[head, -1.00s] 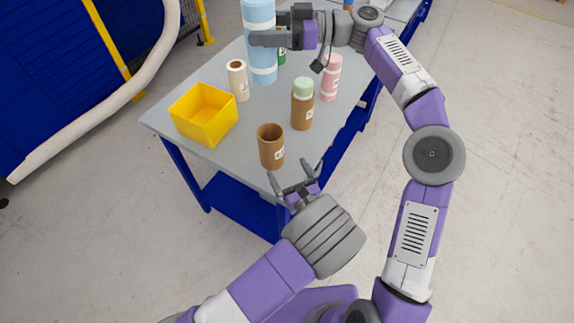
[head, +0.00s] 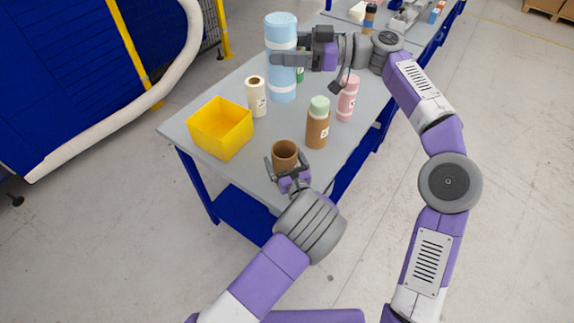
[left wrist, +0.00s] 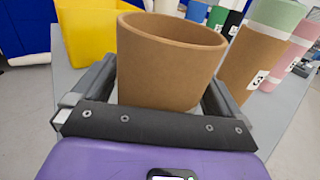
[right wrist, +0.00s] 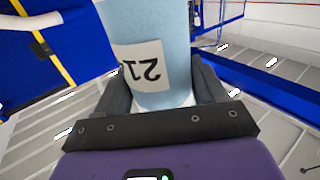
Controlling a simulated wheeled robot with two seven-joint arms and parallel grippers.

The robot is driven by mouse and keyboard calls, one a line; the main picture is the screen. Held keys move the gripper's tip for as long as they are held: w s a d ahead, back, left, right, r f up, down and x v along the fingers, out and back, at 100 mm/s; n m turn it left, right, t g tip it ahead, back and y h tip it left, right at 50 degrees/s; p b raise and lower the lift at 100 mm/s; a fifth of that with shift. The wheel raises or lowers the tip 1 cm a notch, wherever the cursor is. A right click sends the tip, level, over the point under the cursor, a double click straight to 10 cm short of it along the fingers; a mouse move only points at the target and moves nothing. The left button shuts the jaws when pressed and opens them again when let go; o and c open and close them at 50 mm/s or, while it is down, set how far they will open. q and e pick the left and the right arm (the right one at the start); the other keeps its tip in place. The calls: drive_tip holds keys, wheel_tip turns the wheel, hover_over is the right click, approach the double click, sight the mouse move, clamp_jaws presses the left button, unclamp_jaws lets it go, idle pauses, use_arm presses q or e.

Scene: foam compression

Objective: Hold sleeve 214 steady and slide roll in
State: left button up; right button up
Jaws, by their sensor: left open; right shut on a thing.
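A brown open-topped sleeve (head: 285,153) stands upright near the table's front corner; its label is hidden. My left gripper (head: 287,168) is open with its fingers on either side of the sleeve, which also fills the space between them in the left wrist view (left wrist: 165,70). Whether the fingers touch it I cannot tell. My right gripper (head: 290,60) is shut on a tall light blue roll (head: 281,32) behind it. The right wrist view shows the roll (right wrist: 165,25) with a white label reading "21" upside down. I cannot tell if the roll touches the table.
On the grey table (head: 225,170) stand a yellow bin (head: 220,130), a cream roll (head: 257,97), a brown sleeve with a green roll in it (head: 318,128) and a pink one (head: 347,100). A green item is partly hidden behind the blue roll.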

use_arm(q)
drive_tip(key=c, duration=0.8)
drive_tip(key=shift+c, duration=0.2)
use_arm(e)
drive_tip(key=f, duration=1.7)
drive_tip(key=shift+d+f, duration=0.2)
drive_tip(key=shift+f, duration=0.05)
